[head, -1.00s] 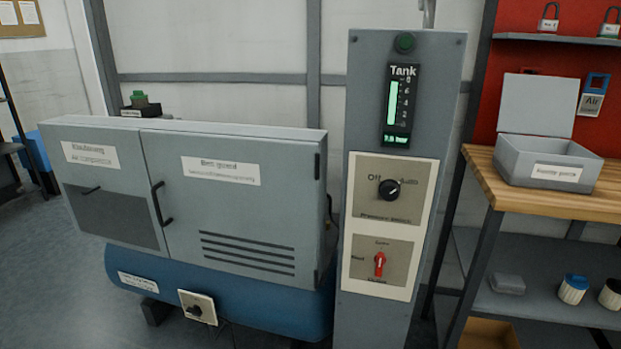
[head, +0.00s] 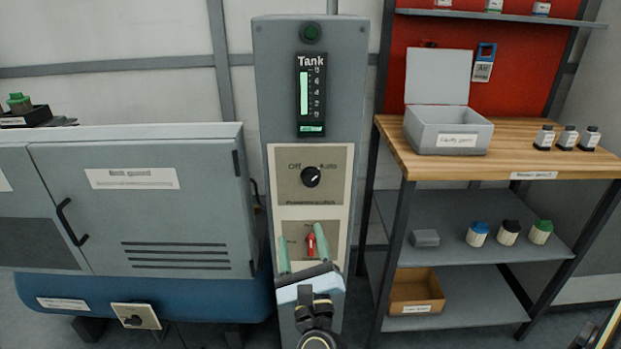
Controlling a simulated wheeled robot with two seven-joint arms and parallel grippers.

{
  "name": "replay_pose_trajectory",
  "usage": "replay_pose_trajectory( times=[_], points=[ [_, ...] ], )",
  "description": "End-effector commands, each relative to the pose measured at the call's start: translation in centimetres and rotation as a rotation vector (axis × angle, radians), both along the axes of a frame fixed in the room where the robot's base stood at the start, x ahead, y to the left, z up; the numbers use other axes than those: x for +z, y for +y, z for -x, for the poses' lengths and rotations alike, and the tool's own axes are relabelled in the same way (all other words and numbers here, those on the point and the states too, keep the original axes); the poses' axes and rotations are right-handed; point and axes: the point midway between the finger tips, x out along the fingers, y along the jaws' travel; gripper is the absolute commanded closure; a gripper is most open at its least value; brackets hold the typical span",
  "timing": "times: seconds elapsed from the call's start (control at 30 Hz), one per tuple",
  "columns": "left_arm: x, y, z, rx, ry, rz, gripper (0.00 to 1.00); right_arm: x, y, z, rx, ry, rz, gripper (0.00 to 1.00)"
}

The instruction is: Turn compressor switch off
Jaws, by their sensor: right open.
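The pressure switch is a black rotary knob (head: 311,177) on a beige plate on the grey column (head: 264,110), between the labels "Off" and "Auto". Its light mark points up and right, towards "Auto". My right gripper (head: 300,236) comes up from the bottom of the head view, in front of the column and below this knob. Its two green fingers are apart with nothing held between them. Behind them is a red selector knob (head: 311,243) on the lower plate, partly covered; I cannot tell the exact gap. My left gripper is not in view.
A green-lit tank gauge (head: 311,95) and a green button (head: 310,33) are above the switch. The grey compressor housing (head: 190,205) over a blue tank stands left. A shelf bench (head: 500,168) with a grey box (head: 447,128) stands close on the right.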

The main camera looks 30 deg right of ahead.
Motion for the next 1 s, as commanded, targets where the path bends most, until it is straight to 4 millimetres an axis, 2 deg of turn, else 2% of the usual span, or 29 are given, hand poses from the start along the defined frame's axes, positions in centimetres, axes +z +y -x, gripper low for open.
replay_pose_trajectory(
  times=[0.13, 0.33, 0.8, 1.0],
  points=[
    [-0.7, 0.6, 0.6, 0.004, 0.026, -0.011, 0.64, 0.0, -1.9, 0.1, -0.058, -0.082, -0.180, 0.41],
    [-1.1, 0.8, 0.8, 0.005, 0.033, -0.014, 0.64, 0.4, -3.1, -0.9, -0.075, -0.109, -0.226, 0.41],
    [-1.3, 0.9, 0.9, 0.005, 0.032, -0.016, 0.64, 4.0, -7.4, -8.3, -0.074, -0.107, -0.220, 0.41],
    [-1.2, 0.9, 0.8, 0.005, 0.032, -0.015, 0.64, 4.7, -8.4, -10.0, -0.073, -0.106, -0.220, 0.41]
  ],
)
